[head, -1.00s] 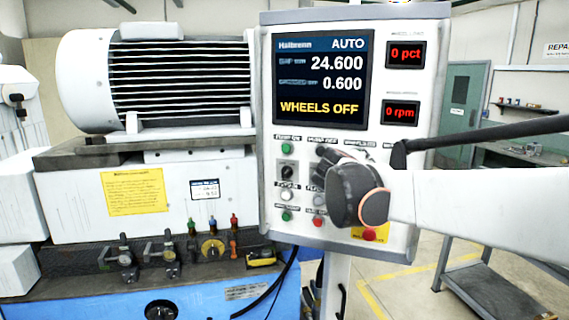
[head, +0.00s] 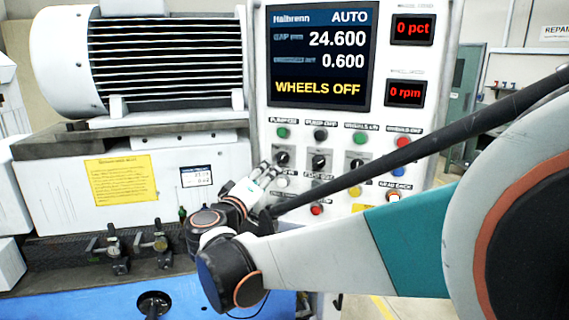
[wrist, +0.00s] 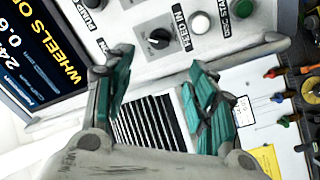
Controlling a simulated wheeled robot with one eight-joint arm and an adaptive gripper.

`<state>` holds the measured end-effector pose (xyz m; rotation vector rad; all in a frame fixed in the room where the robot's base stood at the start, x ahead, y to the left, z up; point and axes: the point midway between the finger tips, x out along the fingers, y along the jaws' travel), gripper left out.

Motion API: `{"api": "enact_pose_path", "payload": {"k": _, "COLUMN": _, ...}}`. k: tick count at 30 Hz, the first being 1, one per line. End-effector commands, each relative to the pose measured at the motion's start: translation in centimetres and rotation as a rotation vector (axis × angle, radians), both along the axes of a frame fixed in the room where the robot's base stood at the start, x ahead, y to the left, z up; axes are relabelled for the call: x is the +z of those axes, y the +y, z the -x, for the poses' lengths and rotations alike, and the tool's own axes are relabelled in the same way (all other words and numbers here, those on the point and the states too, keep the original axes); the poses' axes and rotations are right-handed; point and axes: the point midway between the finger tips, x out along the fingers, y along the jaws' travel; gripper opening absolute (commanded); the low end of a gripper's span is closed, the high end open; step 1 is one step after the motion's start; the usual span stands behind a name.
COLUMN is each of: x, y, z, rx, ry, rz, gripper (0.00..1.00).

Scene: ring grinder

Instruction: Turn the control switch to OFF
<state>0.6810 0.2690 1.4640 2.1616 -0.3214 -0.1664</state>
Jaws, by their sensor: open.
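The control panel (head: 262,60) carries a row of black rotary switches: a left one (head: 283,158), a middle one (head: 320,161) and a right one (head: 357,165). Their labels are too small to read, so I cannot tell which is the control switch. My gripper (head: 268,172) is at the panel's lower left, close to the left rotary switch. In the wrist view my gripper (wrist: 160,62) is open and empty, with teal-padded fingers apart. A black rotary switch (wrist: 158,38) on a grey plate shows just beyond the fingertips. I cannot tell any contact.
Green, black and red buttons (head: 281,133) line the panel above the switches. A white button (wrist: 200,23) is beside the rotary switch in the wrist view. The screen (head: 318,60) reads AUTO and WHEELS OFF. Clamps and valves (head: 138,250) stand on the machine ledge below left.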

Motion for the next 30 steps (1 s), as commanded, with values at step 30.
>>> {"api": "enact_pose_path", "payload": {"k": 30, "x": 0.0, "y": -4.0, "z": -13.1, "rx": -0.002, "ry": 0.000, "rz": 0.000, "gripper": 0.52}}
